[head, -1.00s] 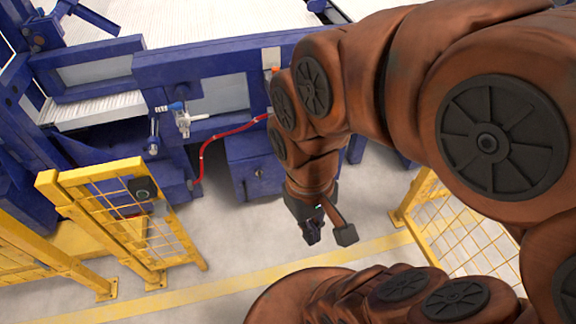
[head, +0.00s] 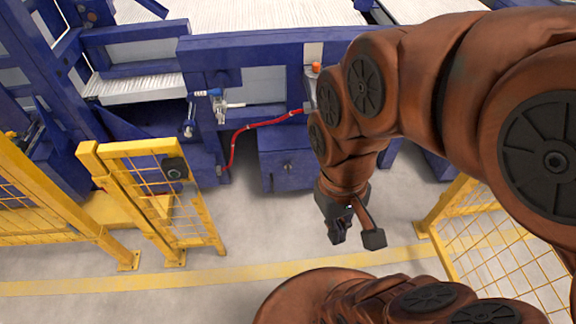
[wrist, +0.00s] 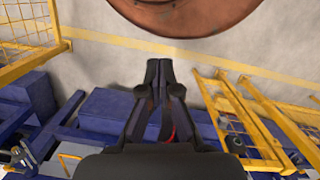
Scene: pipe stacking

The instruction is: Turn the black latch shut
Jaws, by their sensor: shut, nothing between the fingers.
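The black latch (head: 175,169) is a dark square plate with a round knob. It sits high on the yellow mesh gate panel (head: 150,147), left of centre in the head view. A dark round part on yellow bars in the wrist view (wrist: 235,144) looks like the same latch. My gripper (head: 338,238) hangs over the bare floor, right of the latch and clearly apart from it. In the wrist view my gripper's fingers (wrist: 159,68) are together with nothing between them. I cannot tell the latch's exact turn.
Yellow fence (head: 40,190) stands at the left, with another mesh panel (head: 490,240) at the right. A blue machine frame (head: 245,48) with a red hose (head: 240,133) and a blue box (head: 285,168) lies behind. Grey floor (head: 270,235) between the fences is clear.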

